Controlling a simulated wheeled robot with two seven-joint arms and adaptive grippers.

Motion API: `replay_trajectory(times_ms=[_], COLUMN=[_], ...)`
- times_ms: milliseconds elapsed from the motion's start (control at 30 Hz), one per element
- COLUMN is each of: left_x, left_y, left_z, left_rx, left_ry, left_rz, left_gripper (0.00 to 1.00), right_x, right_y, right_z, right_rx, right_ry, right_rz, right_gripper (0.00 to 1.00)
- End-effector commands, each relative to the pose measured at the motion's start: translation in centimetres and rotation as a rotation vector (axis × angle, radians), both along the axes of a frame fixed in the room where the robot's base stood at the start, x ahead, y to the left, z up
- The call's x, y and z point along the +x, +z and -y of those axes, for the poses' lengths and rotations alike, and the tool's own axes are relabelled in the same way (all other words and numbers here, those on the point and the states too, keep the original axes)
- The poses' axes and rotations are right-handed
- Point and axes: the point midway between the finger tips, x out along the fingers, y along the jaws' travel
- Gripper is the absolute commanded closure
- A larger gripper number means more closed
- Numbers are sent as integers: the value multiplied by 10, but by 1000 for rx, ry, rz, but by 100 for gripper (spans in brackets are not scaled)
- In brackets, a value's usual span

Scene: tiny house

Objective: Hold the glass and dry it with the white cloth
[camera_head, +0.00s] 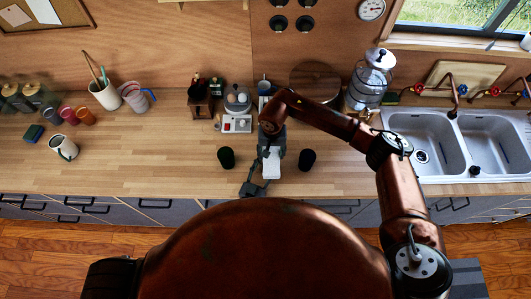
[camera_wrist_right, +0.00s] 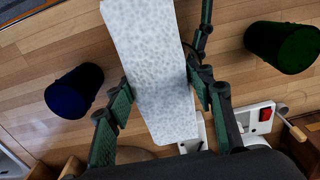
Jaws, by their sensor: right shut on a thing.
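My right gripper (camera_head: 264,180) is over the middle of the wooden counter. In the right wrist view its fingers (camera_wrist_right: 160,92) are shut on the white cloth (camera_wrist_right: 150,50), a flat speckled strip between the pads. The cloth also shows in the head view (camera_head: 271,162). A dark tumbler (camera_head: 226,157) stands left of the gripper and another dark tumbler (camera_head: 307,160) stands right of it, both apart from it. In the wrist view one looks dark green (camera_wrist_right: 283,47) and the other dark blue (camera_wrist_right: 73,91). I cannot tell which is the task's glass. My left gripper is not in view.
Behind the gripper stands a small white-based appliance (camera_head: 237,123), and a glass dispenser (camera_head: 368,85) stands to its right. A double sink (camera_head: 428,145) is at the right. A white mug (camera_head: 63,147) and several cups stand at the left. The counter (camera_head: 150,170) is clear at centre left.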

Motion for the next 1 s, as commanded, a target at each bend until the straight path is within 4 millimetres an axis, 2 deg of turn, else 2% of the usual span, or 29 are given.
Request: replay_trajectory(times_ms=[167,1000], left_x=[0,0], left_y=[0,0], left_z=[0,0], left_rx=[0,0], left_ry=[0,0], left_rz=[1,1], left_gripper=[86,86], right_x=[0,0], right_y=[0,0], right_z=[16,-55], right_rx=[-2,-1], right_ry=[-1,2], right_rz=[1,0], right_gripper=[71,71])
